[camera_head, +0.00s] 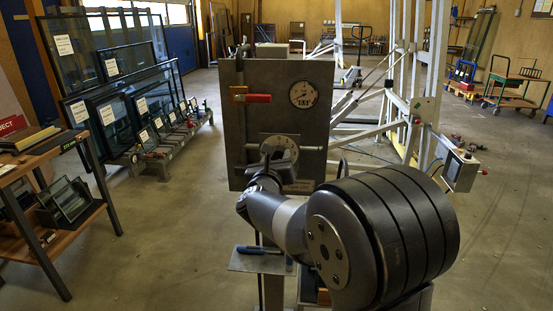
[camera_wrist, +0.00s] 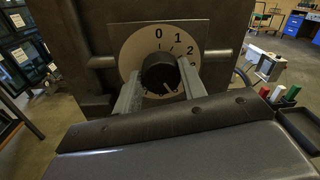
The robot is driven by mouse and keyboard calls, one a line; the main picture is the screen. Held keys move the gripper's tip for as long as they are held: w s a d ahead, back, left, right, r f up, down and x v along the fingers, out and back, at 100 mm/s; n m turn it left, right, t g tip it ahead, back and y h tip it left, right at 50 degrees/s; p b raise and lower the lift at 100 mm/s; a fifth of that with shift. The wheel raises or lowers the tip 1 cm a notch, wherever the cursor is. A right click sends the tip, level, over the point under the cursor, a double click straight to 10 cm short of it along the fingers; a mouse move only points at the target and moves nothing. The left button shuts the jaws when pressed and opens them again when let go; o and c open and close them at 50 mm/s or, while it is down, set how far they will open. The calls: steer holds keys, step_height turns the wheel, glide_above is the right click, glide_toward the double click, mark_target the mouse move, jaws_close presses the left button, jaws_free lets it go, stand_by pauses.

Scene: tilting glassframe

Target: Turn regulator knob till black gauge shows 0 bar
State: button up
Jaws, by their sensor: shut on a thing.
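The round dark regulator knob (camera_wrist: 158,72) sits in front of a pale dial plate (camera_wrist: 131,56) marked 0, 1 and 2 in the wrist view. A pale mark on the knob's face points to the lower right. My gripper (camera_wrist: 160,86) has one finger on each side of the knob and is shut on it. In the head view, my arm hides the knob and part of the dial plate (camera_head: 290,144). A round, pale-faced gauge (camera_head: 303,94) with a dark rim is on the panel above the dial plate. Its needle is too small to read.
The grey panel (camera_head: 240,130) carries a red-handled valve (camera_head: 257,98) left of the gauge. A small shelf (camera_head: 245,261) holds a dark-handled tool below. A white frame (camera_head: 400,100) stands behind to the right. Glass panes on a rack (camera_head: 190,140) stand left.

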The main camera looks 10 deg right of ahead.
steer(key=shift+c, duration=1.2)
